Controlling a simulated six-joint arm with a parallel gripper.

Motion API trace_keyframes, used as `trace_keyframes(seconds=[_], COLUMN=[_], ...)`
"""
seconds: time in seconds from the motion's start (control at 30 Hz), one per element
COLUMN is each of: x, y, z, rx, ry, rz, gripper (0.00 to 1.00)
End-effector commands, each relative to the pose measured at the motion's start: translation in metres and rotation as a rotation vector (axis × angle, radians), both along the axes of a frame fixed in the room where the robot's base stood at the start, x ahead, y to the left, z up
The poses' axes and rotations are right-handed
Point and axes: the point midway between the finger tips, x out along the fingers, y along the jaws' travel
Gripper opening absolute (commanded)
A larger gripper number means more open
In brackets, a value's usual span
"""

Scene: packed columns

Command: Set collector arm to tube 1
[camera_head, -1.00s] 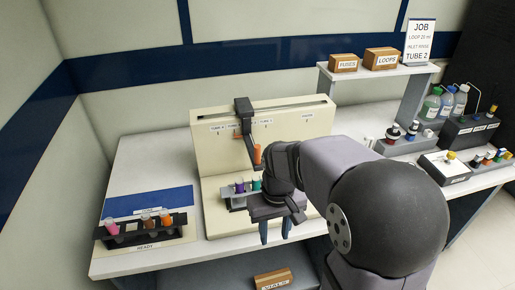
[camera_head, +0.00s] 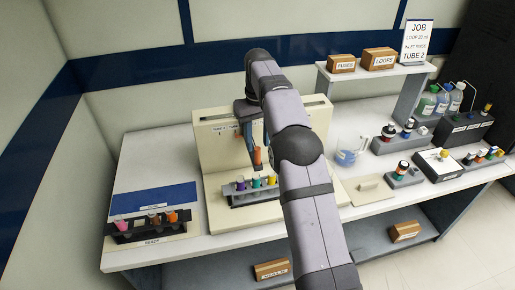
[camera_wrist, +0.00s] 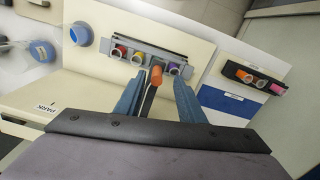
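The collector arm is a dark arm with an orange end (camera_head: 257,157), hanging from the rail of the cream panel (camera_head: 295,122). In the wrist view its orange end (camera_wrist: 156,75) lies between my two fingers, with gaps at both sides. My gripper (camera_wrist: 158,80) is open around it, fingers pointing down. In the wrist view the orange end appears over the rack beside the purple tube (camera_wrist: 174,69) and hides part of the row. My arm covers the panel's right labels in the head view.
A dark rack (camera_head: 150,232) with several tubes stands at the left. A job sign (camera_head: 416,42) reads TUBE 2.

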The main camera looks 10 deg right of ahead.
Motion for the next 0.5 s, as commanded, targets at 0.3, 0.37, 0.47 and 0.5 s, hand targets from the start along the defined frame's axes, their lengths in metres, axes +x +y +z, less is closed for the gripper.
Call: trace_keyframes(seconds=[0.3,0.37,0.47,0.5], x=[0.0124,0.0128,0.0130,0.0129], y=[-0.0023,-0.0024,-0.0023,-0.0024], z=[0.0076,0.0075,0.0072,0.0065], rx=[0.000,0.000,0.000,0.000], ry=[-0.001,-0.001,-0.002,-0.002], rz=[0.018,0.019,0.019,0.019], gripper=[0.36,0.36,0.36,0.36])
